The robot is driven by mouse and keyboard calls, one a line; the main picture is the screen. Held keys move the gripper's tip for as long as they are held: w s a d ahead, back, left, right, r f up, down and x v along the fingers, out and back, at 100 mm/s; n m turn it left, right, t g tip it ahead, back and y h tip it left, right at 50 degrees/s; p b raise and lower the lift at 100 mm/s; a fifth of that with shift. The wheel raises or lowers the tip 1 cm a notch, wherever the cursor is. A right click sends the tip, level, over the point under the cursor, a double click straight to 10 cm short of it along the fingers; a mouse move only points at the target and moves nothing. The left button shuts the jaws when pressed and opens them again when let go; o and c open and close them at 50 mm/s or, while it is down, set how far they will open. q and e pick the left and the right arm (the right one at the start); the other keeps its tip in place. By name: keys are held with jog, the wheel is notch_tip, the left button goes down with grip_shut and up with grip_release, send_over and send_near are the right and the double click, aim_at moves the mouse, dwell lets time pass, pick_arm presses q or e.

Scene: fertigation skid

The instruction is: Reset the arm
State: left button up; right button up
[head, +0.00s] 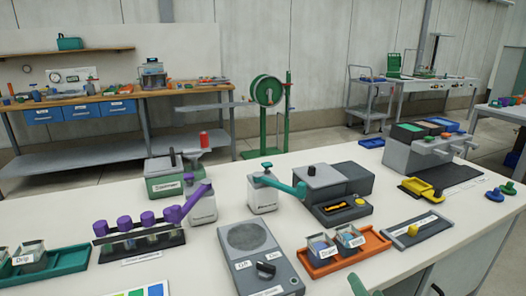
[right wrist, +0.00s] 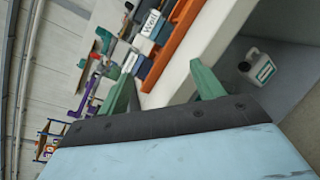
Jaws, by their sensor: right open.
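My right gripper (head: 398,289) shows at the bottom edge of the head view, with its two green fingertips wide apart and nothing between them. It is in front of the bench's near edge, right of the orange tray. In the right wrist view the same gripper (right wrist: 163,88) is open and empty, with the bench edge beyond it. My left gripper is not in view. On the white bench (head: 354,211), a white unit (head: 262,197) carries a teal lever arm, and another unit (head: 201,209) carries a purple lever arm.
An orange tray (head: 345,264) with small bins stands near the front edge, beside a grey flat plate (head: 417,236). A grey scale-like box (head: 257,258) and a teal tray (head: 68,264) stand further left. A white jug (right wrist: 257,66) is below the bench edge.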

jog(key=s+f+m+g+h, duration=0.1)
jog(key=s+f+m+g, duration=0.6)
jog(key=s+m, duration=0.45)
jog(key=s+f+m+g, duration=0.6)
jog(key=s+m, duration=0.3)
jog(key=m, duration=0.6)
jog(key=d+f+h, duration=0.1)
jog(key=d+f, duration=0.3)
jog(key=f, duration=1.5)
pick_arm(q)
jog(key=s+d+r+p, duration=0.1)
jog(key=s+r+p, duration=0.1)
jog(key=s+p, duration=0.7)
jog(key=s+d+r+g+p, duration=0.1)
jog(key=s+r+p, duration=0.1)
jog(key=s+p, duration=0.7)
jog(key=p, duration=0.7)
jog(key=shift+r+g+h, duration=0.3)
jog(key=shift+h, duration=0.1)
pick_arm(e)
jog(key=s+r+g, duration=0.1)
jog(key=s+r, duration=0.1)
jog(key=s, duration=0.6)
jog(key=s+a+r+g, duration=0.1)
jog(key=s+r, duration=0.1)
jog(key=s, duration=0.7)
jog(key=shift+a+r+n+y, duration=0.2)
jog(key=shift+n+y, duration=0.15)
jog(key=shift+y, duration=0.05)
